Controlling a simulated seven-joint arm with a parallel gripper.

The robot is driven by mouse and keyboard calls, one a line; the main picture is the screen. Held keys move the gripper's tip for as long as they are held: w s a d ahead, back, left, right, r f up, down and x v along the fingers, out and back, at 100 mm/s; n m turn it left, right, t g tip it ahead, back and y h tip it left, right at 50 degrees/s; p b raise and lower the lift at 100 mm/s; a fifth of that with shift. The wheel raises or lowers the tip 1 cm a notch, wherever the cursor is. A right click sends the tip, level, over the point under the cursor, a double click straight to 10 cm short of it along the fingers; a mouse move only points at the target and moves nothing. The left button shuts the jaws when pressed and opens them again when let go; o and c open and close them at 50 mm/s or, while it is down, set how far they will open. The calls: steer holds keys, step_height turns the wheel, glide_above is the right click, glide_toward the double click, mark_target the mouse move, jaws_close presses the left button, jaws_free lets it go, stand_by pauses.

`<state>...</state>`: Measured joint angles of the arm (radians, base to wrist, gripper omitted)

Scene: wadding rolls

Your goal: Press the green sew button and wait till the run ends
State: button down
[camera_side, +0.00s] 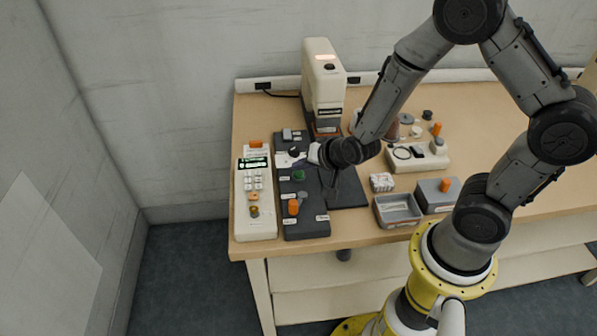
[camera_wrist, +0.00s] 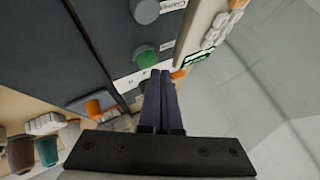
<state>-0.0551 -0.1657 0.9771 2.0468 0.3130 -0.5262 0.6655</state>
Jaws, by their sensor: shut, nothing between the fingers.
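The green sew button (camera_side: 299,175) stands on the dark control box (camera_side: 306,227) left of the middle of the bench. It also shows in the wrist view (camera_wrist: 146,55), beside a small white label. My gripper (camera_side: 300,161) is over the far part of that box, just beyond the green button in the side view. In the wrist view my gripper (camera_wrist: 160,73) is shut and empty. Its fingertips are close to the green button but look apart from it. The exact height over the box cannot be told.
A cream sewing machine (camera_side: 322,88) with a lit display stands behind. A white keypad unit (camera_side: 256,215) with a green screen lies left of the box. A grey knob (camera_wrist: 145,11) is on the box. A grey bin (camera_side: 398,221) and an orange-knobbed grey box (camera_side: 436,204) stand right.

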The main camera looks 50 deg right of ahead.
steer(key=shift+r, duration=0.15)
steer(key=shift+r, duration=2.95)
step_height(320, 180, up, 8)
steer(key=w+f+t, duration=0.1)
steer(key=t, duration=0.1)
step_height(320, 180, up, 5)
glide_above(301, 176)
steer(key=s+a+r+n+y, duration=0.2)
steer(key=s+r+n, duration=0.2)
steer(key=s+r, duration=0.15)
steer(key=s+f+n+g, duration=0.3)
steer(key=s+n+g, duration=0.2)
steer(key=s, duration=1.2)
steer(key=shift+d+n+h, duration=0.3)
steer(key=shift+d+n, duration=0.1)
steer(key=shift+n, duration=0.5)
